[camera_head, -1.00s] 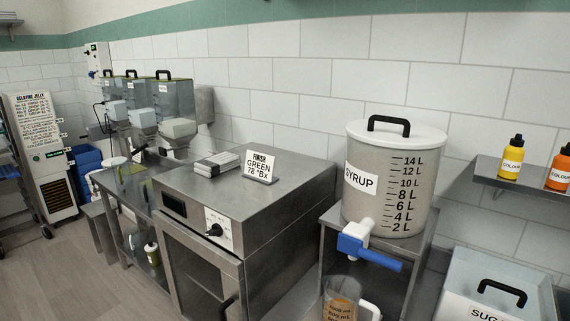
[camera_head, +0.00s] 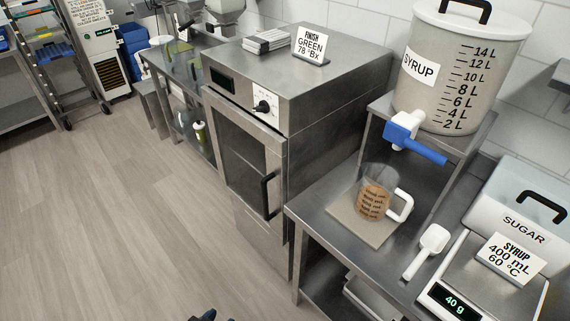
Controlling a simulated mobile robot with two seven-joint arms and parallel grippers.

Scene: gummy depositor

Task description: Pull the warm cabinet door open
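The warm cabinet (camera_head: 325,100) is a steel box in the middle of the head view. Its glazed front door (camera_head: 237,157) looks shut. A black vertical bar handle (camera_head: 267,195) is on the door's right side. A control panel with a black knob (camera_head: 263,107) and a dark display sits above the door. At the bottom edge a small dark piece (camera_head: 208,316) shows, probably part of one of my grippers; which one and its state cannot be told. It is well apart from the door.
A steel table right of the cabinet carries a measuring jug (camera_head: 374,192) on a mat, a white scoop (camera_head: 428,250) and a scale (camera_head: 470,290). A syrup tank (camera_head: 460,65) with a blue tap stands behind. The wooden floor (camera_head: 120,220) before the cabinet is clear.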

